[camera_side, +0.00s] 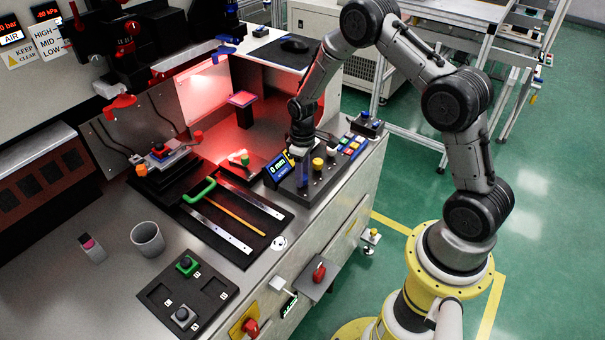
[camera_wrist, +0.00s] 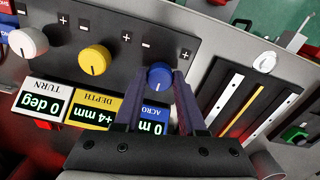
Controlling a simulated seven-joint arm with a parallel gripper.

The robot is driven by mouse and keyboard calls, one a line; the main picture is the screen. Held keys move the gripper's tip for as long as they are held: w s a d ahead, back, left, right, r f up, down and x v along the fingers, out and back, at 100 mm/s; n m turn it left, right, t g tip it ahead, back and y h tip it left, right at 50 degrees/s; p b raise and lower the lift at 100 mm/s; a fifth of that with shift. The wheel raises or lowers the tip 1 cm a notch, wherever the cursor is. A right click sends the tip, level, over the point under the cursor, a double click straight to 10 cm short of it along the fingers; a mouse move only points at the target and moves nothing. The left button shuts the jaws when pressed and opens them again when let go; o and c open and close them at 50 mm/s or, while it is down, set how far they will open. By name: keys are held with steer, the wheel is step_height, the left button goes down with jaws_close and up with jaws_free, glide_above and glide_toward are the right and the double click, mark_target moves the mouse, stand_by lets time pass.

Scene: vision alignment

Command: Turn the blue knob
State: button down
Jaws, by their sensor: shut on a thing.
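The blue knob (camera_wrist: 160,75) sits on a dark control panel, at the end of a row with a yellow knob (camera_wrist: 94,60) and a white knob (camera_wrist: 27,42). My gripper (camera_wrist: 162,74) is shut on the blue knob, with one finger on each side of it. In the side view my gripper (camera_side: 302,168) reaches down to the panel, and the knob is hard to make out there.
The yellow display (camera_wrist: 94,110) reads +4 mm and the white display (camera_wrist: 42,103) reads 0 deg. Coloured buttons (camera_side: 352,145) lie beyond the knobs. A black plate with metal rails (camera_side: 222,229) and a green handle (camera_side: 199,190) lies beside the panel.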

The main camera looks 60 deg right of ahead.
steer(key=shift+r, duration=0.1)
steer(key=c, duration=0.5)
jaws_free()
step_height(320, 180, up, 14)
